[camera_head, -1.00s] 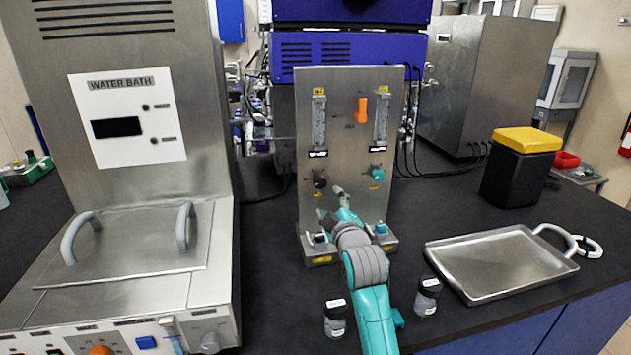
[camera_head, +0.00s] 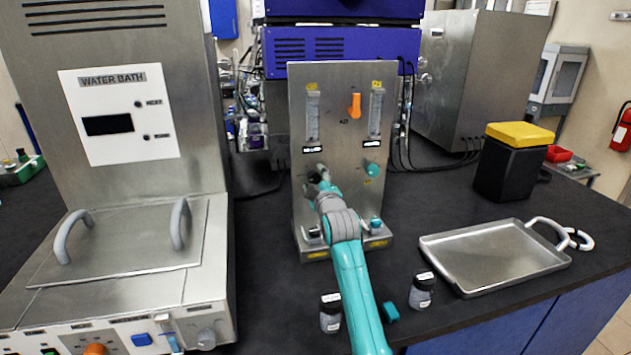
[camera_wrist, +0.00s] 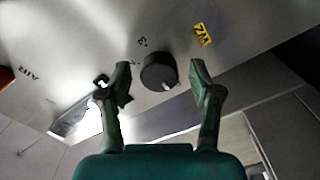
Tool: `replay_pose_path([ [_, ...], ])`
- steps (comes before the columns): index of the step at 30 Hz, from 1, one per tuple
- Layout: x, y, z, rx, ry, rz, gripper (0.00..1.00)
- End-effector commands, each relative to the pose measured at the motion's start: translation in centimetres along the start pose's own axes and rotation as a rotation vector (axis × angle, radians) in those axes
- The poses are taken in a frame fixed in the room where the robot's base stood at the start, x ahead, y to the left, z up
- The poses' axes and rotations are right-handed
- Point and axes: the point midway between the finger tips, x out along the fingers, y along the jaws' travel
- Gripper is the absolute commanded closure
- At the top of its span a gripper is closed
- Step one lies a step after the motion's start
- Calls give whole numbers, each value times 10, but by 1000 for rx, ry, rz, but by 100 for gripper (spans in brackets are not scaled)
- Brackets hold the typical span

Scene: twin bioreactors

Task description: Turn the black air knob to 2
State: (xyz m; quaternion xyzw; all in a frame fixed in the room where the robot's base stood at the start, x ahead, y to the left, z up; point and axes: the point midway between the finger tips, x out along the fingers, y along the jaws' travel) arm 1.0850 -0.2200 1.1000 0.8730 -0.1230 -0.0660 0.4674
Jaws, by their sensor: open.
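The black air knob (camera_wrist: 159,72) is on the steel panel (camera_wrist: 80,40), between and just beyond the two fingertips of my gripper (camera_wrist: 163,85) in the wrist view. A pale mark shows on the knob's edge, at its lower right. The fingers are spread apart, one at each side of the knob, with no clear contact. In the head view my gripper (camera_head: 318,180) is at the left side of the upright panel (camera_head: 340,130) and mostly hides the black knob. A teal knob (camera_head: 372,169) sits to the right on the same panel.
An orange lever (camera_head: 354,105) and two flow tubes are higher on the panel. Two small jars (camera_head: 331,313) (camera_head: 422,291) stand near the front edge. A steel tray (camera_head: 490,255) lies at right, and the water bath (camera_head: 115,140) stands at left.

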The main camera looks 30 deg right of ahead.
Motion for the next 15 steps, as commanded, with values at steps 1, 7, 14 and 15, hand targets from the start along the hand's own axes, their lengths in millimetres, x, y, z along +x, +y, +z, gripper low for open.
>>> replay_pose_path([
  [1,0,0,0,0,0,0,36],
  [7,0,0,0,0,0,0,69],
  [14,0,0,0,1,0,0,96],
  [15,0,0,0,3,0,0,96],
])
